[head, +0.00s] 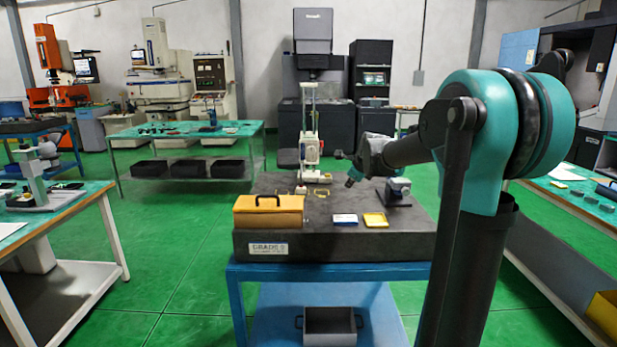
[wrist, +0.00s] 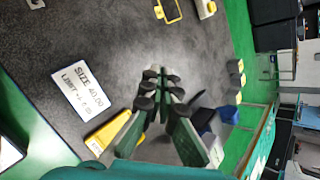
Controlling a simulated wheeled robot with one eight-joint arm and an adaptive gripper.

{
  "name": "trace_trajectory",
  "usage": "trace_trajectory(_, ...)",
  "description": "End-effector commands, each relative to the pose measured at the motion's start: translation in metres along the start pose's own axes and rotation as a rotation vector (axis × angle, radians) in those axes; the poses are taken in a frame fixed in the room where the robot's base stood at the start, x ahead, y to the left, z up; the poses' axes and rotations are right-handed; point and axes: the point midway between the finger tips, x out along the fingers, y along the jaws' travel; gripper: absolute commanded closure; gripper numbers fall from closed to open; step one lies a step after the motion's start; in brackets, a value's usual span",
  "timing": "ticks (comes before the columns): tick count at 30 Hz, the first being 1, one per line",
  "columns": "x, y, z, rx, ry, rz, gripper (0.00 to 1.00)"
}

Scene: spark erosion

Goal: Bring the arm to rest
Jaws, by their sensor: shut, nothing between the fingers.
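My gripper (wrist: 161,82) is shut and empty in the wrist view, its dark fingertips close together over the dark granite plate (wrist: 100,25). In the head view my arm reaches in from the right, and its small dark end hangs above the granite plate (head: 340,245). The fingers appear clear of the plate's surface and touch nothing that I can see. My gripper partly covers a yellow tray (wrist: 108,132) in the wrist view.
Side benches (head: 75,212) stand left and right.

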Motion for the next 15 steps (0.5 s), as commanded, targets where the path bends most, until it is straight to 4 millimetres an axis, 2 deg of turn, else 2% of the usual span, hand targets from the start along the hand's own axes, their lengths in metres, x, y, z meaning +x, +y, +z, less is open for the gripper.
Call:
trace_trajectory(8,-0.008,0.023,-0.019,-0.152,0.021,0.021,1.0)
trace_trajectory(15,-0.019,0.057,-0.046,-0.371,0.047,0.058,1.0)
